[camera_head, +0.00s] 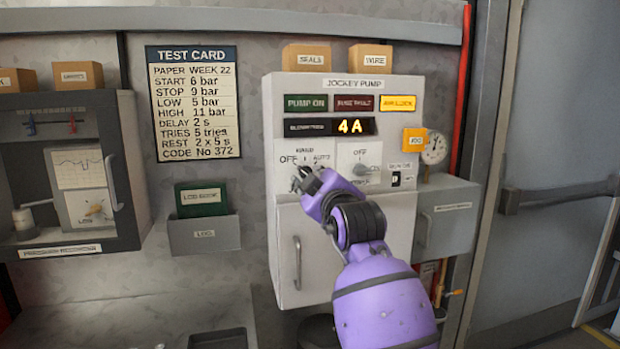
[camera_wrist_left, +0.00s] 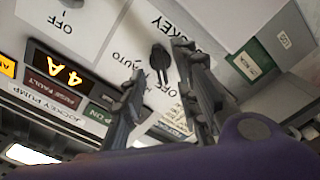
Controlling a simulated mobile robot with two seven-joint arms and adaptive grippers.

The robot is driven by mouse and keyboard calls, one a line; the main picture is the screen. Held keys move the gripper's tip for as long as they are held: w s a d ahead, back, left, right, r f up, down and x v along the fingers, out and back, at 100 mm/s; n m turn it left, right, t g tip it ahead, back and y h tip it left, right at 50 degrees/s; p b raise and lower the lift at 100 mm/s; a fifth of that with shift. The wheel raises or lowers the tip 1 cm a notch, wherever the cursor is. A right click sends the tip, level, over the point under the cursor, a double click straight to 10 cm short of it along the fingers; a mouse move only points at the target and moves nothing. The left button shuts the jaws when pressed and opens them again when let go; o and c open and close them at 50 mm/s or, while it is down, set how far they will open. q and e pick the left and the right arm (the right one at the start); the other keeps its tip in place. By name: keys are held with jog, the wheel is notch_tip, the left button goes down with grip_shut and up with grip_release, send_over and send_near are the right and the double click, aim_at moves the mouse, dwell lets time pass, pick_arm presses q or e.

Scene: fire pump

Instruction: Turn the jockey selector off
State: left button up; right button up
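The jockey selector (camera_wrist_left: 160,62) is a small black knob on the white jockey pump panel (camera_head: 285,130), with OFF and AUTO lettering around it. In the head view my left gripper (camera_head: 304,180) is in front of the panel at the selector and hides most of it. In the left wrist view my left gripper's (camera_wrist_left: 160,78) fingers are apart, with the knob lying in line with the gap between them. I cannot tell whether a finger touches the knob, or exactly which mark it points to. My right gripper is not in view.
A second OFF selector (camera_head: 362,167) sits just right. Above are the lit 4A display (camera_head: 350,126) and indicator lamps. A door handle (camera_head: 297,262) sticks out below. A log tray (camera_head: 204,236) hangs left.

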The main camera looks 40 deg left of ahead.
pick_arm(q)
jog(key=v, duration=0.8)
jog(key=shift+s, duration=0.1)
jog(key=shift+r, duration=0.1)
